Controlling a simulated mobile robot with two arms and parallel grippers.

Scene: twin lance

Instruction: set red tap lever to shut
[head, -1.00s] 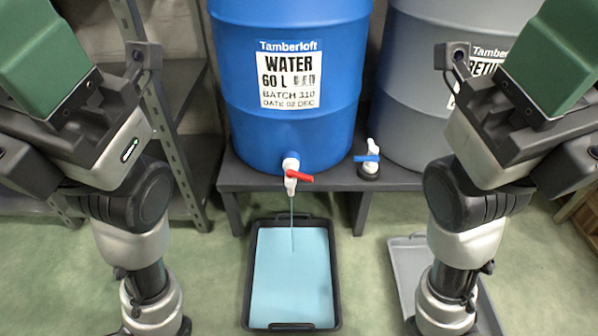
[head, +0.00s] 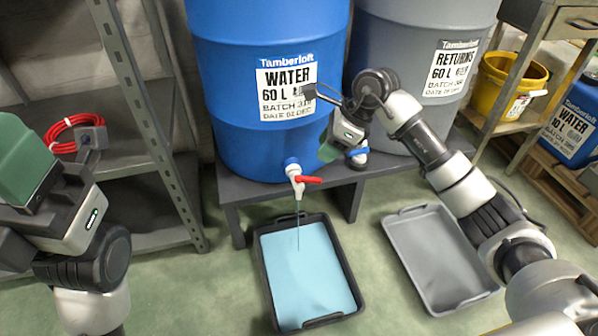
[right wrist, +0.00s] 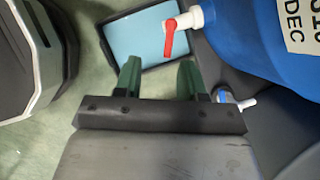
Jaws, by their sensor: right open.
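The red tap lever (head: 310,180) sits on the white tap (head: 293,168) at the foot of the blue water drum (head: 262,145). It points sideways to the right, and a thin stream runs from the spout. In the right wrist view the red lever (right wrist: 169,38) lies beyond my open, empty fingers (right wrist: 160,80), clear of them. In the head view my right gripper (head: 328,151) hangs above and right of the lever, in front of the drums. My left gripper (head: 22,165) is at the left edge; its fingertips are not clear.
A black tray (head: 263,262) of pale blue liquid lies under the tap. A blue-levered tap (head: 357,153) is close beside my right gripper, by the grey drum (head: 400,60). An empty grey tray (head: 425,255) lies to the right. Metal shelving (head: 165,160) stands left.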

